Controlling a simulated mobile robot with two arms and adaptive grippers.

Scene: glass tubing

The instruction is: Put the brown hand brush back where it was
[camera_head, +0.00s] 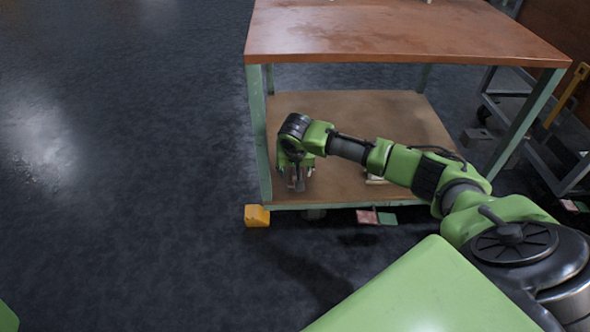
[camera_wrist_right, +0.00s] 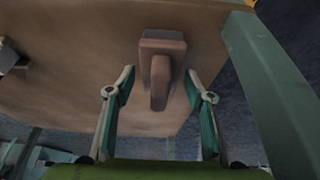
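In the right wrist view the brown hand brush (camera_wrist_right: 161,80) is on the brown lower shelf (camera_wrist_right: 85,90) near a green table leg, between my right gripper's fingers (camera_wrist_right: 160,82). The fingers are spread, with a gap on each side of the brush. In the head view my right gripper (camera_head: 297,182) points down over the left front part of the lower shelf (camera_head: 345,105). I cannot make out the brush there; the gripper and arm cover that spot. My left gripper is not in view.
The brown tabletop (camera_head: 400,30) lies above the shelf, with green legs (camera_head: 258,130) at the corners. A yellow block (camera_head: 257,216) is on the floor by the front left leg. Pink and green pieces (camera_head: 376,217) show near the front edge. The floor at left is clear.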

